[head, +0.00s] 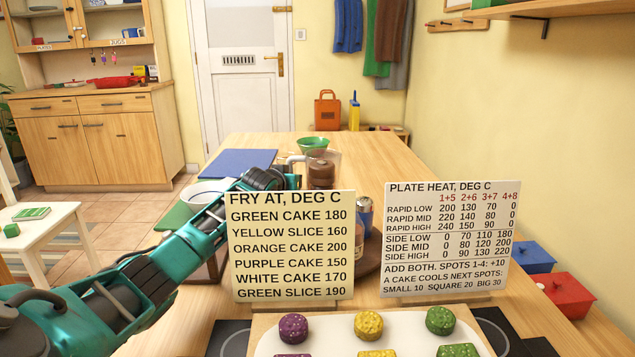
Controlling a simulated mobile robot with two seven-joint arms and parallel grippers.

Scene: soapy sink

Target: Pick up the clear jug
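My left arm comes in from the left, and its gripper (290,179) is over the far part of the wooden table, behind the yellow sign. Its fingers are small and partly hidden, so I cannot tell whether they are open or shut. A pale, see-through edge (332,157) shows beside the green bowl, just beyond the gripper; it may be part of the clear jug, but I cannot make out a whole jug. A brown round-topped thing (321,172) stands right of the gripper. My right gripper is not in view.
The yellow sign (291,245) and white sign (444,238) stand in front. A white tray (404,342) of coloured cakes is nearest. A white bowl (203,195), blue board (237,162) and green bowl (313,146) are further back. The table's (400,165) far right is clear.

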